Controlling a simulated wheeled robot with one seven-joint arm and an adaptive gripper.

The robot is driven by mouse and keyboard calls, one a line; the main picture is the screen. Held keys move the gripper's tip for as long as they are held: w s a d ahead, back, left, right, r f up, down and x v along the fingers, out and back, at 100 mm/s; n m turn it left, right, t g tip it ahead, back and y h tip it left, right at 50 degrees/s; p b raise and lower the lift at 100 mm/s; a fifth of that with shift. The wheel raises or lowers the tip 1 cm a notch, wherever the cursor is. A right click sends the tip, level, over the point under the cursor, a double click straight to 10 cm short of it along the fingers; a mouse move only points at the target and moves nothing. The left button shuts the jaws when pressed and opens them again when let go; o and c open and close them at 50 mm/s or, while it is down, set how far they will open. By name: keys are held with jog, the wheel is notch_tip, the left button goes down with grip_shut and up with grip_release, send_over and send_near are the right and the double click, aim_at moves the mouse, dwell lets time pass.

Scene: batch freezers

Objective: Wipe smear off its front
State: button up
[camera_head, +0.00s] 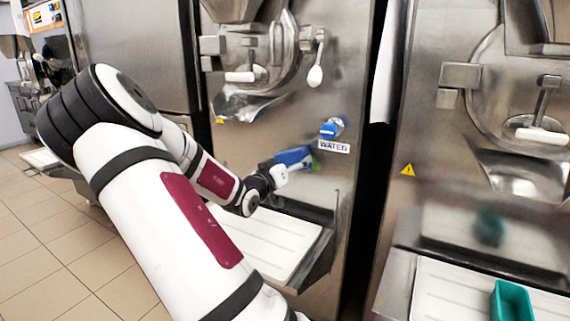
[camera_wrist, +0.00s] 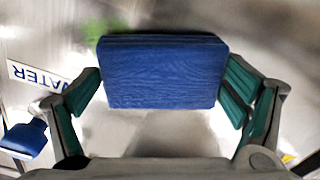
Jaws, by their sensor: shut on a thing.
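My gripper (camera_head: 282,170) is shut on a blue sponge (camera_head: 295,157) in front of the middle freezer's steel front (camera_head: 270,140). In the wrist view, the sponge (camera_wrist: 160,72) sits between the two green-padded fingers of my gripper (camera_wrist: 163,78), its broad face toward the camera. A green smear (camera_wrist: 100,32) shows on the steel at the sponge's upper left. In the head view, a little of the smear (camera_head: 315,164) shows just right of the sponge. The sponge may hide part of it. I cannot tell if the sponge touches the steel.
A blue tap knob (camera_head: 331,129) and a WATER label (camera_head: 334,147) are just above right of the sponge. A white drip tray (camera_head: 265,240) juts out below. A second freezer (camera_head: 440,150) stands right, with a teal container (camera_head: 511,302) on its tray.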

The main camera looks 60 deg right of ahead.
aim_at(323, 164)
jog(key=shift+s+d+r+b, duration=0.1)
jog(key=shift+s+d+b, duration=0.15)
jog(key=shift+s, duration=1.3)
jog(key=shift+s+d+b, duration=0.15)
jog(key=shift+s+b, duration=0.1)
jog(key=shift+s, duration=2.65)
jog(key=shift+w+a+p, duration=0.2)
jog(key=shift+w+p, duration=0.35)
jog(key=shift+w, duration=1.4)
jog(key=shift+w+a+p, duration=0.15)
jog(key=shift+w+p, duration=0.4)
jog(key=shift+w, duration=1.35)
jog(key=shift+w+p, duration=0.55)
jog(key=shift+w, duration=1.2)
jog(key=shift+r, duration=0.1)
